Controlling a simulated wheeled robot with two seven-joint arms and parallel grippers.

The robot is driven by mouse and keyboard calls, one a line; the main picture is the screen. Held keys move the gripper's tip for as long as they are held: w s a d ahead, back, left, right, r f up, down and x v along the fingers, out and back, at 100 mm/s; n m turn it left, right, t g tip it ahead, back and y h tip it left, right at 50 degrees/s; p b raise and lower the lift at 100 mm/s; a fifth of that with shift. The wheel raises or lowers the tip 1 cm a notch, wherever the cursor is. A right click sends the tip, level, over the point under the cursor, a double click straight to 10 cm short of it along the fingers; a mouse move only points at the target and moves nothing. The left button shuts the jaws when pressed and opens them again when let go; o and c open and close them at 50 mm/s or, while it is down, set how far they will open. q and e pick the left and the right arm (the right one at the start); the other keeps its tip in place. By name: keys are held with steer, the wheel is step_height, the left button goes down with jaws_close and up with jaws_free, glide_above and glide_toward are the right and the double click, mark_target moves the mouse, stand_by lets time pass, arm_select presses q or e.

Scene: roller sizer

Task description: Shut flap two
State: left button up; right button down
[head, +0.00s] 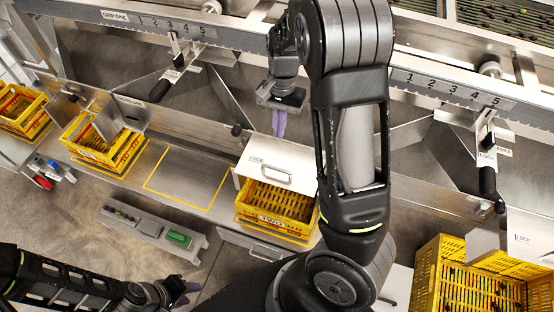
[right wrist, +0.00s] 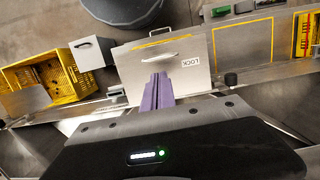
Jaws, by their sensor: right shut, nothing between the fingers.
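Flap two (head: 262,158) is a flat metal plate marked LOCK with a bar handle. In the head view it leans out over the back of the yellow crate marked TWO (head: 270,221). The flap also shows in the right wrist view (right wrist: 190,48), with its handle and upside-down lettering. My right gripper (head: 279,130) has purple fingers, shut and empty, just behind the flap's upper edge. In the right wrist view the fingers (right wrist: 157,88) overlap the flap's near edge; I cannot tell if they touch. My left gripper (head: 184,288) is low at the front, its finger opening unclear.
Yellow crates (head: 106,145) stand at left, and a large one (head: 468,286) at right. An empty outlined bay (head: 188,176) lies left of crate two. Numbered rails with black-handled levers (head: 160,90) run behind. A box with a green block (head: 178,239) stands in front.

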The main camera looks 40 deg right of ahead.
mark_target(276, 169)
steer(key=f, duration=0.4)
steer(key=s+a+f, duration=0.1)
steer(key=f, duration=0.3)
steer(key=f+p, duration=0.1)
steer(key=f, duration=0.3)
steer(key=shift+s+a+f, duration=0.15)
steer(key=shift+s+a, duration=0.1)
steer(key=shift+a, duration=0.1)
steer(key=shift+f, duration=0.15)
steer(key=shift+s+a+f+t+h+b, duration=0.2)
steer(key=shift+f+h, duration=0.1)
steer(key=shift+f, duration=0.15)
steer(key=shift+s+a+f+t+h+b, duration=0.1)
steer(key=shift+a+f+t+h+b, duration=0.1)
steer(key=shift+f+h, duration=0.15)
steer(key=w+d+f+t+h+b, duration=0.1)
steer(key=d+f+t+h+b, duration=0.1)
steer(key=f+h+b, duration=0.3)
steer(key=w+d+f+t+h+b, duration=0.2)
steer(key=d+f+t+h+b, duration=0.1)
steer(key=f+b, duration=0.9)
steer(key=shift+w+f+t+h+b, duration=0.25)
steer(key=shift+w+t+h+b, duration=0.05)
steer(key=shift+t+h+b, duration=0.55)
steer(key=shift+d, duration=0.1)
